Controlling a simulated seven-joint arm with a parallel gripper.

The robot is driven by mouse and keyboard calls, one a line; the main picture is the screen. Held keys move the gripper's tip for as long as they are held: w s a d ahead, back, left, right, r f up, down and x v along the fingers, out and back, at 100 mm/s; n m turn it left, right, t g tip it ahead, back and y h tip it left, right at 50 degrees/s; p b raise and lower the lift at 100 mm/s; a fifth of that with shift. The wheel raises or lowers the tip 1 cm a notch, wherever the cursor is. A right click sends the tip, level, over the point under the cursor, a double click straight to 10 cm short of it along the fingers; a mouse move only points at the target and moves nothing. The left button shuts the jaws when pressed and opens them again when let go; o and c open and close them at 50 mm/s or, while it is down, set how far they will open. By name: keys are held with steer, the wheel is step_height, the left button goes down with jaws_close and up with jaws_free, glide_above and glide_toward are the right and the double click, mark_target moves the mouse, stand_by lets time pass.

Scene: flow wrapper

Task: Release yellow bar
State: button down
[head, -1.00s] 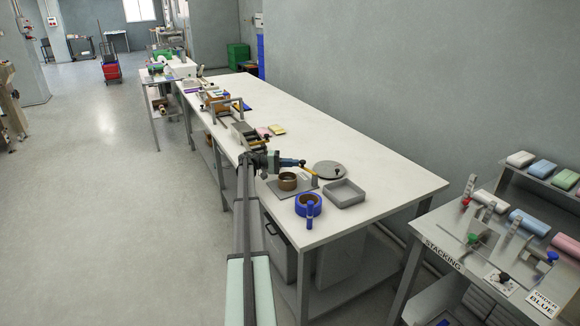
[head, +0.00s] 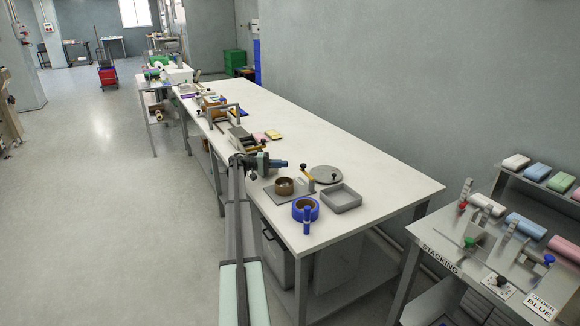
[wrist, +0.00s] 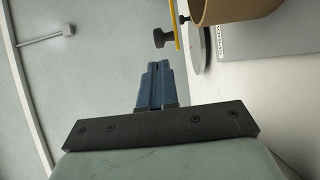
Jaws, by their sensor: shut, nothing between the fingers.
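The yellow bar (head: 307,178) stands beside the brown roll (head: 285,186) in the head view, near the front end of the long table. In the wrist view the yellow bar (wrist: 174,20) shows edge-on at the top, with a black knob beside it. My gripper (head: 285,164) is above the table, left of the bar and apart from it. In the wrist view the blue fingers of my gripper (wrist: 156,66) are together with nothing between them, and a gap separates them from the bar.
A round grey disc (head: 326,174), a grey tray (head: 341,198) and a blue ring-shaped roll (head: 305,209) surround the bar's stand. Yellow and pink pieces (head: 268,135) lie farther back. The right part of the long table (head: 340,140) is clear.

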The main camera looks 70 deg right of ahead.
steer(key=v, duration=0.5)
steer(key=d+v, duration=0.1)
steer(key=v, duration=0.1)
steer(key=shift+w, duration=0.3)
steer(key=shift+v, duration=0.8)
